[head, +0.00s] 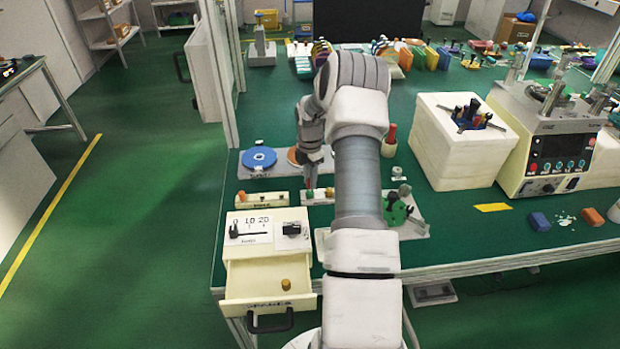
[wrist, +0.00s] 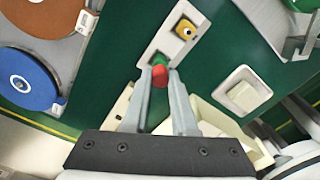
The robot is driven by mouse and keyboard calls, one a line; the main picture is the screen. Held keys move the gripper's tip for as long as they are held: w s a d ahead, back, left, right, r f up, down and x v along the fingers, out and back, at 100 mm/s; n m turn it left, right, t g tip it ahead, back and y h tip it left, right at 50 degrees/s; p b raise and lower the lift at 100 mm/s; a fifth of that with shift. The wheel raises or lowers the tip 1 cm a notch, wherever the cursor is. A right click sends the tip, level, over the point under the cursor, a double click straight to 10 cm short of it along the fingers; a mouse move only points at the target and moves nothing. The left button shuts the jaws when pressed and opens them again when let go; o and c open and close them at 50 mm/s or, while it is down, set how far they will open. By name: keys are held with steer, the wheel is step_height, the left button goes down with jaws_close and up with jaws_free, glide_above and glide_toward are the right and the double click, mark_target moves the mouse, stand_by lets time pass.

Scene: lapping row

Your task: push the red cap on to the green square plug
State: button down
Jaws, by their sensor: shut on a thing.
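In the wrist view my gripper (wrist: 160,84) is shut on the red cap (wrist: 159,76), which sits between the fingertips. The green plug (wrist: 161,60) shows just beyond the cap, on a pale plate (wrist: 168,45). Cap and plug overlap in this view, so I cannot tell whether they touch or how far the cap is on. The cap and fingers hide part of the plug. In the head view my gripper (head: 309,186) points down over the pale plate (head: 318,197); cap and plug are too small to make out there.
A yellow piece (wrist: 186,30) stands on the same plate. A blue disc (head: 259,157) and an orange disc lie behind. A green fixture (head: 397,211) stands to the right. An open drawer (head: 262,283) at the front holds a small brown-yellow piece (head: 286,284).

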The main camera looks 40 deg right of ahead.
steer(key=shift+f+b, duration=0.6)
steer(key=shift+f, duration=0.45)
steer(key=c, duration=0.6)
jaws_free()
steer(key=shift+c, duration=0.2)
step_height(320, 180, up, 18)
steer(key=shift+f+p, duration=0.2)
steer(key=shift+p, duration=0.25)
